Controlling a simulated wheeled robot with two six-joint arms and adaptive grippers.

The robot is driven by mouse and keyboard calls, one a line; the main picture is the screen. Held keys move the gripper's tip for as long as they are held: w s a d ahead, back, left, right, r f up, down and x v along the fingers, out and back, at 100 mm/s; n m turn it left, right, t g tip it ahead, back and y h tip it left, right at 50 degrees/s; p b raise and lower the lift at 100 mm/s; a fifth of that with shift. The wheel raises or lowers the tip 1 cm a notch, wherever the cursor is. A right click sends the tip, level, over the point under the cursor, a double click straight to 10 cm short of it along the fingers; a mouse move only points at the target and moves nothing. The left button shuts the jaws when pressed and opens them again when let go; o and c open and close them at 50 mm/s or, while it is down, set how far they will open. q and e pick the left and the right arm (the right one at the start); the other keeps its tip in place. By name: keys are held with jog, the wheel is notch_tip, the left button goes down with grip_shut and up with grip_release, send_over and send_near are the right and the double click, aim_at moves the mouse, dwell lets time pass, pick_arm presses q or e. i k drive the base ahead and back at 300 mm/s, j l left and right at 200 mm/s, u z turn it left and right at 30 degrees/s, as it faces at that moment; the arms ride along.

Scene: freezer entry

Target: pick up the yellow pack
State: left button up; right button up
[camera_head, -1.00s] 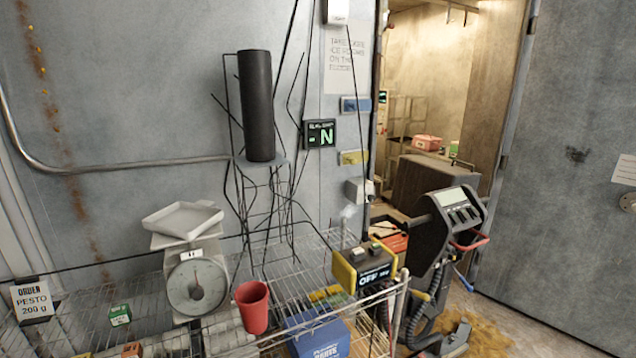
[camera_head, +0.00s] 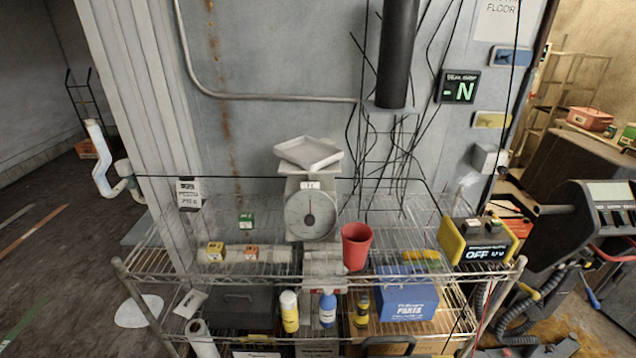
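A small yellow-orange pack (camera_head: 215,252) with a label sits at the left of the wire rack's top shelf. A similar, more orange pack (camera_head: 252,252) sits just to its right, and a small green pack (camera_head: 246,221) sits behind them. Flat yellow items (camera_head: 422,255) lie farther right, beyond the red cup; I cannot tell whether they are packs. Neither of my grippers is in view.
A kitchen scale (camera_head: 311,213) with a tray on top and a red cup (camera_head: 356,246) stand right of the packs. A yellow-black device (camera_head: 477,240) sits at the rack's (camera_head: 190,277) right end. Bottles and a blue box (camera_head: 407,297) are below.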

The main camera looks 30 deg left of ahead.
aim_at(216, 252)
jog(key=k+j+u, duration=0.1)
jog(key=j+u, duration=0.65)
jog(key=u, duration=0.15)
jog(key=j+u, duration=0.45)
jog(key=l, duration=0.1)
